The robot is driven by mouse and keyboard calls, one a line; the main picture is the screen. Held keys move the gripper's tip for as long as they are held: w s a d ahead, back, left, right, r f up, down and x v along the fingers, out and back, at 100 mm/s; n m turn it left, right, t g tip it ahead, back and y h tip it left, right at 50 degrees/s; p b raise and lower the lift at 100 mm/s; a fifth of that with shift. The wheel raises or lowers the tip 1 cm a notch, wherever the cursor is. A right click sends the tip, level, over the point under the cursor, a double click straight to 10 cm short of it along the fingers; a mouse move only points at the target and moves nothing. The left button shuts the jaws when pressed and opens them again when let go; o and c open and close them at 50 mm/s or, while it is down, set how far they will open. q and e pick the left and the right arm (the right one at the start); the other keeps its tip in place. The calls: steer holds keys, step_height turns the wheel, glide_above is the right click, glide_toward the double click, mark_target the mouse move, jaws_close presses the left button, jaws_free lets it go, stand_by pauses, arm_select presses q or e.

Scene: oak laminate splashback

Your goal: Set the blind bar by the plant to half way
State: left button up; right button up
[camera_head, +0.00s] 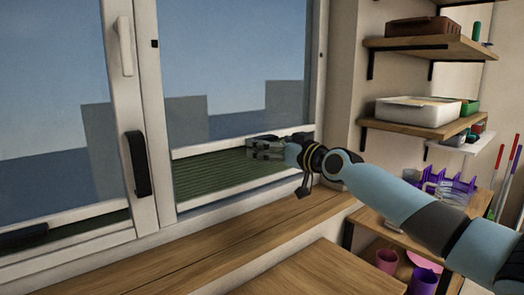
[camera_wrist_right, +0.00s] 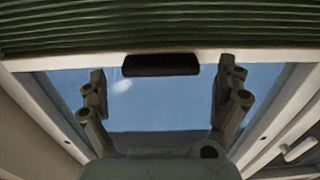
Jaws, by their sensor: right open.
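A green pleated blind (camera_head: 212,172) covers the low part of the right window pane, with a white blind bar (camera_head: 205,147) along its top edge. My right gripper (camera_head: 265,147) is at this bar, towards its right half. In the right wrist view the bar (camera_wrist_right: 80,60) crosses below the pleats, with a black handle (camera_wrist_right: 160,65) at its middle. The open fingers of the right gripper (camera_wrist_right: 163,78) stand on either side of the handle, apart from it. A second bar (camera_head: 85,213) sits lower on the left pane. No plant and no left gripper show.
A wooden sill (camera_head: 190,235) runs below the window. A black handle (camera_head: 138,163) and a white handle (camera_head: 124,45) stick out from the window frame. Wall shelves (camera_head: 415,128) with a white box (camera_head: 418,112) are on the right, above a low shelf unit.

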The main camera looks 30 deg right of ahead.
mark_target(263, 137)
steer(key=shift+w+a+r+b, duration=0.15)
steer(key=shift+w+b, duration=0.2)
steer(key=shift+w, duration=1.4)
steer(key=c, duration=1.5)
